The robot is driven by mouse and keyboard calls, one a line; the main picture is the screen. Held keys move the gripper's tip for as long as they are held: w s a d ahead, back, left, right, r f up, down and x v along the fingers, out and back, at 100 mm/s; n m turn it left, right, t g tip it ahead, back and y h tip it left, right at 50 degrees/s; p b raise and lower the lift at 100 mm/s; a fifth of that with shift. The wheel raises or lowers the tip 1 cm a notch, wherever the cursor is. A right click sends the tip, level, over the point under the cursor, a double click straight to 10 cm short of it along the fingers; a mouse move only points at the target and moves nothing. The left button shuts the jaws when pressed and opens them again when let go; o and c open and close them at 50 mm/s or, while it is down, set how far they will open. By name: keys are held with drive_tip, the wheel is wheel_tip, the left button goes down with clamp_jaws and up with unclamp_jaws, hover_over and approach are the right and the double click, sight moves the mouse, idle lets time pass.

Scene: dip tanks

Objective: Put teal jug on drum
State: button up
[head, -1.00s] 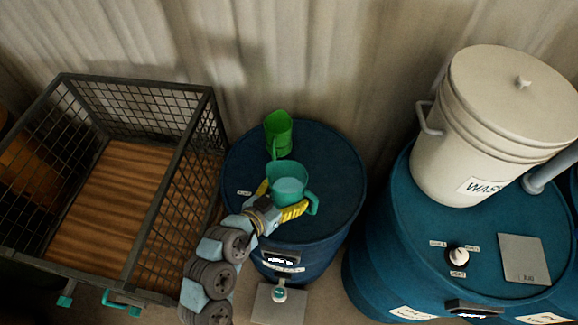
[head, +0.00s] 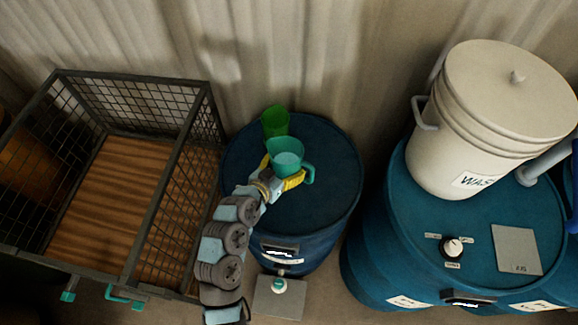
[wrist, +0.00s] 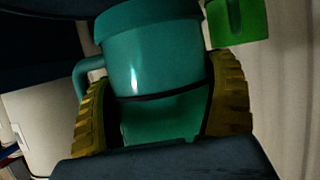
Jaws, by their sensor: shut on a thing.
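In the wrist view the jug (wrist: 155,55) fills the middle between the yellow fingers (wrist: 160,105). The drum (head: 325,190) has a dark blue top under and around the jug. I cannot tell whether the jug's base touches the drum top.
A green jug (head: 275,120) stands at the back left of the drum top, close behind the teal jug. A wire cage (head: 190,150) stands to the left. To the right, a white lidded bucket (head: 470,140) stands on a larger blue tank (head: 400,250). The drum top's right side is clear.

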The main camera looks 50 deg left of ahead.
sight(289, 163)
drive_tip(key=shift+w+a+f, duration=0.4)
drive_tip(key=shift+w+f, duration=0.25)
drive_tip(key=shift+f, duration=0.25)
drive_tip(key=shift+w+a+f, duration=0.45)
drive_tip(key=shift+w+f, duration=0.15)
drive_tip(key=shift+f, duration=0.3)
drive_tip(key=shift+w+a+f, duration=0.4)
drive_tip(key=shift+w+f, duration=0.25)
drive_tip(key=shift+f, duration=0.25)
drive_tip(key=shift+w+f, duration=0.1)
drive_tip(key=shift+f, duration=1.5)
drive_tip(key=shift+f, duration=0.2)
drive_tip(key=o, duration=1)
drive_tip(key=shift+r, duration=0.1)
drive_tip(key=shift+r, duration=0.1)
drive_tip(key=b+v, duration=0.1)
drive_tip(key=v, duration=1.1)
drive_tip(key=shift+b, duration=0.4)
